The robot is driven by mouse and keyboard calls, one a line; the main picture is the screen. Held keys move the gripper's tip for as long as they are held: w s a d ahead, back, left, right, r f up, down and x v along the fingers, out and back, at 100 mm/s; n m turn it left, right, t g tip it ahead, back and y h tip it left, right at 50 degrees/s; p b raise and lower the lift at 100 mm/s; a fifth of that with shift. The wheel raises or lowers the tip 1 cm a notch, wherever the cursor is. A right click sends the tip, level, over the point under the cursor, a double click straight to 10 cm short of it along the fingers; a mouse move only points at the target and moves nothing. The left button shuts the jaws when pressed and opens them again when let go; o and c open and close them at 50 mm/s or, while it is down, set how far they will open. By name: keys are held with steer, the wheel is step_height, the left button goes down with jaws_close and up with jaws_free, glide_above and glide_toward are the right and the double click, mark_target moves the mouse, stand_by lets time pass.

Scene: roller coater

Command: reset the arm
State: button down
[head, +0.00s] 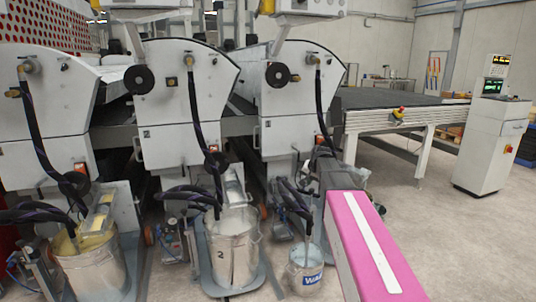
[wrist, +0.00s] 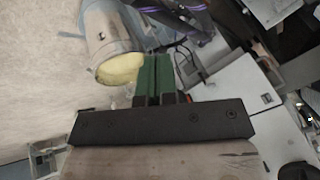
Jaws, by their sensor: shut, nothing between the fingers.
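My gripper (wrist: 154,66) shows in the wrist view. Its two green fingers are together with nothing between them. A metal bucket with yellow contents (wrist: 112,40) lies beyond the fingertips to the left in that view, apart from them as far as I can tell. In the head view my pink arm with a white stripe (head: 372,245) reaches in from the lower right. My gripper cannot be made out there.
White coating machines (head: 187,110) line the left and centre. A yellow-filled bucket (head: 95,268), a larger metal bucket (head: 234,258) and a small bucket (head: 305,275) stand before them, with black hoses. A conveyor (head: 390,98) and control cabinet (head: 490,145) are right. Floor at lower right is clear.

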steer(key=s+f+n+g+h, duration=0.1)
steer(key=s+f+n+g, duration=0.1)
steer(key=s+f, duration=0.8)
steer(key=s+f+n+g, duration=0.3)
steer(key=s+f, duration=0.8)
steer(key=s, duration=0.8)
steer(key=shift+s+h, duration=0.2)
steer(key=shift+h, duration=0.2)
steer(key=shift+f, duration=0.1)
stand_by(1.2)
